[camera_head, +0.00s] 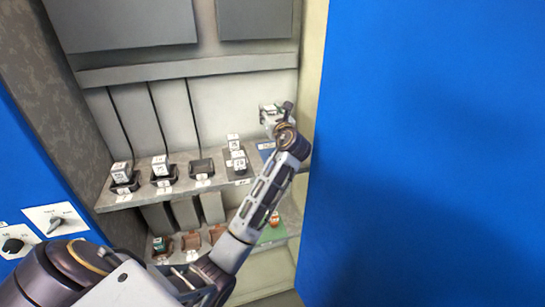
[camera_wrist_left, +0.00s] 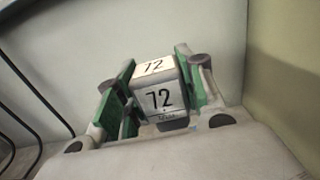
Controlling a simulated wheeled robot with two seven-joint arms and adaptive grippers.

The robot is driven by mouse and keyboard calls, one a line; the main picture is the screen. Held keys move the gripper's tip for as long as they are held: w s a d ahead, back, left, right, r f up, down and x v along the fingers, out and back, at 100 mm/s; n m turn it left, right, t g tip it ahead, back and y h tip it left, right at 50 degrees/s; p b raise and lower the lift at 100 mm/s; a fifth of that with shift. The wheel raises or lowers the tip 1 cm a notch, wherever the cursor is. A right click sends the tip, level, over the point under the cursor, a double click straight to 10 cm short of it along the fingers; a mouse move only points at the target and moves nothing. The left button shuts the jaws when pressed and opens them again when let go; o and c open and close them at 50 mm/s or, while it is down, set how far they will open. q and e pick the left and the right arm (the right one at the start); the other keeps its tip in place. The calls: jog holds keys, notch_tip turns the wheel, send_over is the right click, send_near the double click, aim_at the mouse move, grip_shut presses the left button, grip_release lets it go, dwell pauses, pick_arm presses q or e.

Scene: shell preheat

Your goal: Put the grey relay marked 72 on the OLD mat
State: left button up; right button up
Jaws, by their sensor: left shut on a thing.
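The grey relay marked 72 (camera_wrist_left: 160,98) sits between the green-padded fingers of my left gripper (camera_wrist_left: 157,78) in the left wrist view. In the head view my left gripper (camera_head: 275,117) is raised above the right end of the upper shelf, against the cabinet's back wall. A blue mat (camera_head: 265,146) lies on that shelf just below it, partly hidden by my arm. Its lettering is too small to read, so I cannot tell that it is the OLD mat. My right gripper is out of view.
The upper shelf (camera_head: 150,192) holds two labelled relays in sockets (camera_head: 122,176), (camera_head: 161,169), a dark socket with no relay (camera_head: 201,168), and more labelled relays (camera_head: 237,160) left of the blue mat. Coloured items stand on the lower shelf. A large blue panel (camera_head: 430,150) bounds the right side.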

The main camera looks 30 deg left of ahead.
pick_arm(q)
jog(key=shift+f, duration=0.55)
notch_tip(320, 180, down, 3)
jog(key=shift+f+b, duration=0.1)
jog(key=shift+b, duration=0.25)
jog(key=shift+f, duration=0.6)
notch_tip(320, 180, down, 4)
jog(key=shift+r+b, duration=0.1)
jog(key=shift+b, duration=0.3)
jog(key=shift+f, duration=0.35)
jog(key=o, duration=1.1)
jog(key=shift+f, duration=0.1)
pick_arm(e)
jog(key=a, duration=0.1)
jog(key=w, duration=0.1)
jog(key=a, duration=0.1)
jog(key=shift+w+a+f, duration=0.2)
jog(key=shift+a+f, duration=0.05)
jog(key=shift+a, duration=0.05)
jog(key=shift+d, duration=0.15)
